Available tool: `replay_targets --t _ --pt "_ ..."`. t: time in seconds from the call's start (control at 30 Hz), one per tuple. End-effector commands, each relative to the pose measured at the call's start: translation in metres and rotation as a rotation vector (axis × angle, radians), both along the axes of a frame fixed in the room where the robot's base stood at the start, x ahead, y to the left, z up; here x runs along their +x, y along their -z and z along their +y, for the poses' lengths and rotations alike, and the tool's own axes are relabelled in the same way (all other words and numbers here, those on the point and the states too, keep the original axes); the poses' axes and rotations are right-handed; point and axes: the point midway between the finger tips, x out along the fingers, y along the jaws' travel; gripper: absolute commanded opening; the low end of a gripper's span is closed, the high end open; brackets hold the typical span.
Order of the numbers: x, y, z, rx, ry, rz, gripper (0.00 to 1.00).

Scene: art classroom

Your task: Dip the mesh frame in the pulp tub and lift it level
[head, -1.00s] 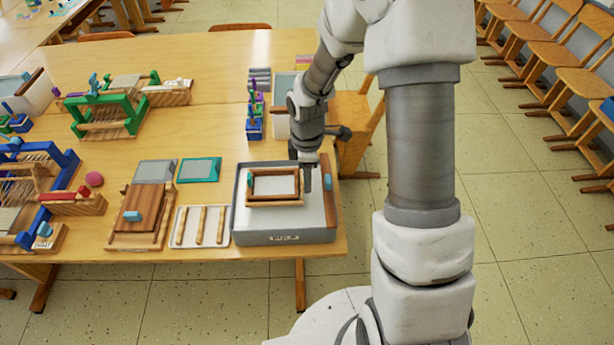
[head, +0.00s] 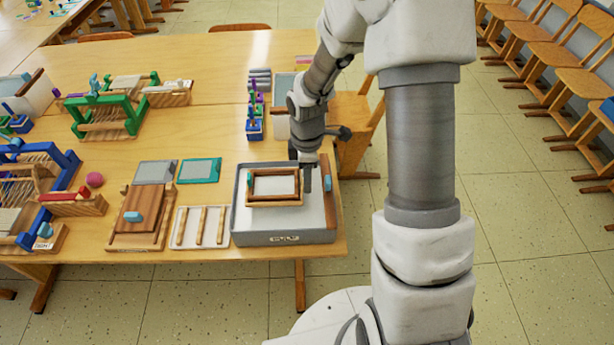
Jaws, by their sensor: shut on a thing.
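The pulp tub (head: 284,238) is a grey rectangular tub with a label on its front wall and whitish contents, near the table's front right corner. The mesh frame (head: 273,202) is a brown wooden rectangle with a pale mesh. It shows within the tub's outline and looks about level. I cannot tell whether it touches the pulp. My gripper (head: 306,184) is at the frame's right side, pointing down, shut on that edge. The fingertips are partly hidden against the frame.
A wooden press board (head: 140,216), a white tray with wooden bars (head: 200,240) and a teal-edged screen (head: 199,170) lie left of the tub. A blue rack (head: 254,128) stands behind it. A wooden strip with a blue piece (head: 327,182) lies along the tub's right rim.

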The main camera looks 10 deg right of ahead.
Motion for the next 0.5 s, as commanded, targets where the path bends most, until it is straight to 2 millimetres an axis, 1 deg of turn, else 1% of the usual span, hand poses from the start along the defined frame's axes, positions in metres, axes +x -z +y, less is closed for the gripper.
replay_targets --t 0.03,0.5 --pt "0.0 -0.006 0.0 0.0 0.0 -0.001 0.0" --pt "0.0 -0.045 0.0 0.0 0.001 -0.001 0.0"
